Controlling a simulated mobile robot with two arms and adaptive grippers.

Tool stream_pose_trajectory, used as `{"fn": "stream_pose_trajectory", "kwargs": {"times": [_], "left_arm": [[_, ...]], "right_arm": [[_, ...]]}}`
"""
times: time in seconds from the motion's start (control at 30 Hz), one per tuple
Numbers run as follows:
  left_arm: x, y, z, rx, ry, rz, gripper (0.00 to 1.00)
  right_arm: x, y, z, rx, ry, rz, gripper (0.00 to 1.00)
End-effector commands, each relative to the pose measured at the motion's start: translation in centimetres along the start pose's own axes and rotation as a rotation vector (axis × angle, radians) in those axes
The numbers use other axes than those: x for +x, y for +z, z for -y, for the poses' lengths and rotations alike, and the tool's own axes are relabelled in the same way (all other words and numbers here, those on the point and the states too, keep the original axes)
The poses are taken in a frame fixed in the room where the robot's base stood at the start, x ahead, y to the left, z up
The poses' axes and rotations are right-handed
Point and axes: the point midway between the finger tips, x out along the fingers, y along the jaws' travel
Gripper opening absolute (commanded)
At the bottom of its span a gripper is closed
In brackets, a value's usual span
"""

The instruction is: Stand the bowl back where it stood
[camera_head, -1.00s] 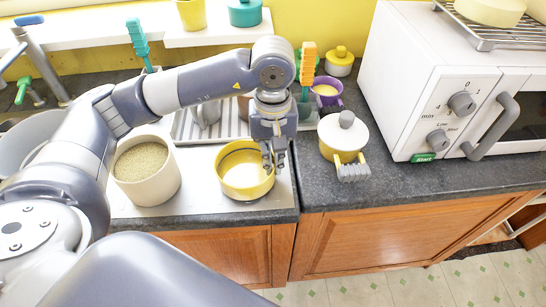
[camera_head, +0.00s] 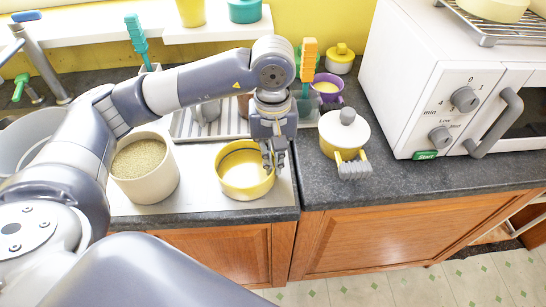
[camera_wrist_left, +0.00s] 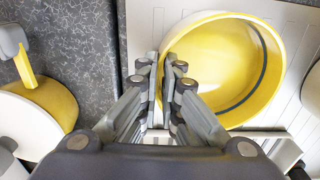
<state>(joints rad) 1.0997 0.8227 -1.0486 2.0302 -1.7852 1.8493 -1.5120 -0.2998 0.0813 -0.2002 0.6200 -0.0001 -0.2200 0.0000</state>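The yellow bowl (camera_head: 232,187) stands upright, or very nearly so, at the front of the light drainboard, beside the beige pot. It also shows in the left wrist view (camera_wrist_left: 235,65), with a dark band inside its wall. My left gripper (camera_head: 274,158) points down at the bowl's right side. In the left wrist view its fingers (camera_wrist_left: 161,75) straddle the bowl's wall and look closed on it. Whether the base fully touches the drainboard is hard to tell. My right gripper is not in view.
A beige pot (camera_head: 146,184) of grainy contents stands left of the bowl. A white-lidded yellow pot (camera_head: 342,132) stands to the right on the dark counter (camera_head: 420,190). A microwave (camera_head: 420,80) is farther right. The counter's front edge is close to the bowl.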

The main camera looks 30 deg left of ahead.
Motion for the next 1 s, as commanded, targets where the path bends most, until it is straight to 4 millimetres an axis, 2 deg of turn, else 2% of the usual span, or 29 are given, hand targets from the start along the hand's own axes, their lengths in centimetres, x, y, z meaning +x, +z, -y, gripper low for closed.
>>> {"fn": "stream_pose_trajectory", "kwargs": {"times": [0.4, 0.5, 0.53, 1.0], "left_arm": [[0.15, -0.03, 0.0, 0.0, 0.0, -0.001, 0.0], [0.15, -0.03, 0.0, 0.0, 0.0, -0.001, 0.25], [0.16, -0.02, 0.0, 0.0, 0.0, -0.001, 0.28], [0.24, 0.01, 0.01, 0.0, 0.0, 0.0, 0.28]], "right_arm": [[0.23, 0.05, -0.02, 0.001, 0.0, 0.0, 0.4], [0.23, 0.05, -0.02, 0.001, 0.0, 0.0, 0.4], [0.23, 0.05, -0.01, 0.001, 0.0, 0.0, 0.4], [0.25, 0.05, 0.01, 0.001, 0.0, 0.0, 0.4]]}}
